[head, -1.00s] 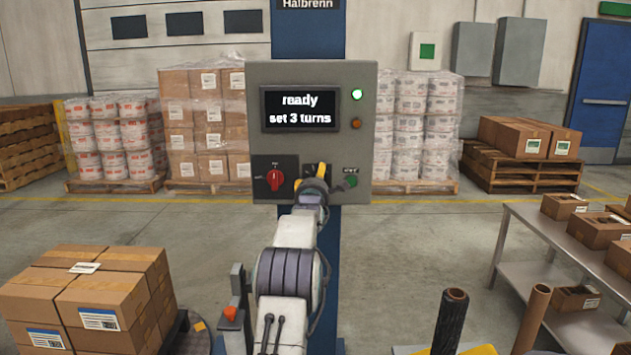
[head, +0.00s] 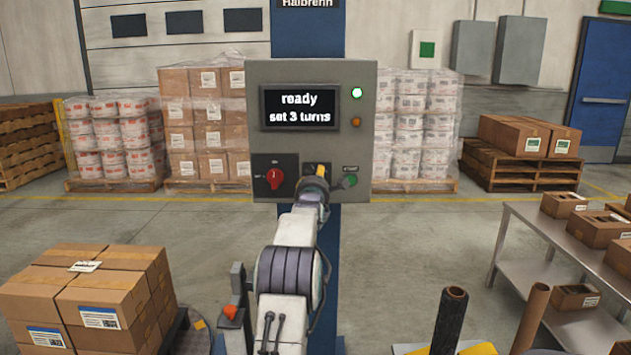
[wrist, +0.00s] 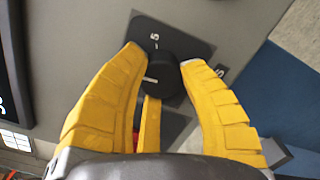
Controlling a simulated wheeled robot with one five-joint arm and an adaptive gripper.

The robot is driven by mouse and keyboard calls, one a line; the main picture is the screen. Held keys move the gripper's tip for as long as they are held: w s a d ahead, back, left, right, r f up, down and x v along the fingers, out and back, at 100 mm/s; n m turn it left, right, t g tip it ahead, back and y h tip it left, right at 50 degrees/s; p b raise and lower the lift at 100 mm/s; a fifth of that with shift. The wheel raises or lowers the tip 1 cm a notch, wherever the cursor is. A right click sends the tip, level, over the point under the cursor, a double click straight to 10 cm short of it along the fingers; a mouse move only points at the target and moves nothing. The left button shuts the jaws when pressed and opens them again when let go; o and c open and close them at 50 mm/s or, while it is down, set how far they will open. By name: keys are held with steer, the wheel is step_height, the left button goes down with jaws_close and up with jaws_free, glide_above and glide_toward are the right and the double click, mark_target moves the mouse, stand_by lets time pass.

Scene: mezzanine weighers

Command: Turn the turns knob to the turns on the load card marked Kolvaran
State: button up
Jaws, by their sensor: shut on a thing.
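The control panel (head: 310,145) stands ahead on a blue post, and its display (head: 298,108) reads "ready, set 3 turns". My gripper (head: 320,172) is at the panel's lower middle and hides most of the knob there. In the wrist view, the yellow fingers of my gripper (wrist: 163,58) are shut on a round black knob (wrist: 165,78) with a white pointer line. A dark plate (wrist: 170,36) behind it carries white marks, one of them looking like a 5. I see no readable card marked Kolvaran.
A red switch (head: 274,179) is left of my gripper and a green start button (head: 351,180) right of it. A green lamp (head: 357,93) is lit. Stacked cartons (head: 90,290) stand at left, a metal table (head: 540,240) at right. A cut-off sign above reads Halbrenn.

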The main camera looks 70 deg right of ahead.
steer(key=shift+f, duration=0.15)
steer(key=shift+c, duration=0.6)
steer(key=shift+f, duration=0.1)
steer(key=shift+w+m+b, duration=0.1)
steer(key=shift+m+b, duration=0.8)
steer(key=shift+m, duration=0.1)
steer(key=m, duration=0.6)
steer(key=shift+w+r+y, duration=0.15)
steer(key=shift+r+y, duration=0.05)
steer(key=shift+y, duration=0.1)
steer(key=shift+m, duration=0.4)
steer(key=shift+r, duration=0.1)
